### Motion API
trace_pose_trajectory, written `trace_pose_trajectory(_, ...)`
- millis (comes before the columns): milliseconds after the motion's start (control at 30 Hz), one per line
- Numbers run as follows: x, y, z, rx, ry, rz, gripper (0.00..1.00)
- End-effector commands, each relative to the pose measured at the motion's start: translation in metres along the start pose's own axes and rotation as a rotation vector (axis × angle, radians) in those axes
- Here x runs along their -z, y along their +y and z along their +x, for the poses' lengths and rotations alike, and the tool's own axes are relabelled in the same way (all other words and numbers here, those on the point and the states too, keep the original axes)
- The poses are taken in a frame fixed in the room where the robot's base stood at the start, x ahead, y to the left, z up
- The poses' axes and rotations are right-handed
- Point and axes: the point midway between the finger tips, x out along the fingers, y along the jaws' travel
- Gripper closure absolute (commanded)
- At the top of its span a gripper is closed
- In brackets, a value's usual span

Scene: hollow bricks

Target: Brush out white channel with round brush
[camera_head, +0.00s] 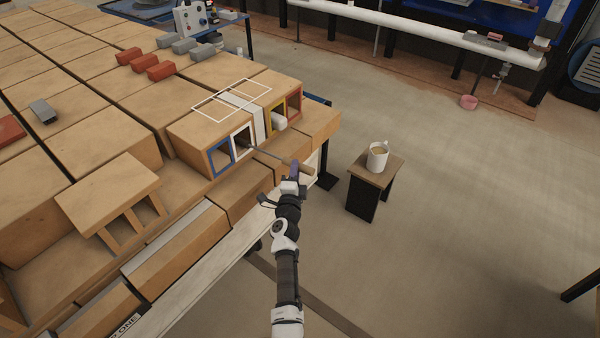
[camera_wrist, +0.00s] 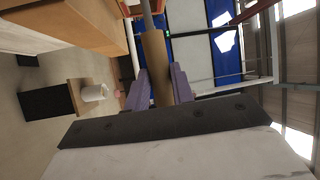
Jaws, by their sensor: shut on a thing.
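A hollow brick (camera_head: 189,126) shows open channels on its right face, and one has a white frame (camera_head: 234,148). My gripper (camera_head: 296,172) is shut on the wooden handle of the round brush (camera_head: 306,169), to the right of the channels. The brush's thin grey rod runs left from the handle to the white-framed opening. The bristle head is not visible; it seems to be inside that channel, but how deep I cannot tell. In the wrist view the purple fingers (camera_wrist: 158,90) clasp the brush handle (camera_wrist: 155,55), and the rod extends past the top edge.
A blue-framed channel (camera_head: 212,161) lies left of the white one; yellow (camera_head: 269,123) and red (camera_head: 300,100) frames lie right. A small stool (camera_head: 364,174) with a mug (camera_head: 377,157) stands to the right. Open floor lies beyond.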

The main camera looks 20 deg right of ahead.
Motion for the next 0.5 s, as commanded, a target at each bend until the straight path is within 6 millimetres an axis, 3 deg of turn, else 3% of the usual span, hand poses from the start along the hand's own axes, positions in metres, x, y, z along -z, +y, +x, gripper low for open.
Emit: trace_pose_trajectory(500,-0.033,-0.002,0.019,0.002,0.0,0.001,0.94)
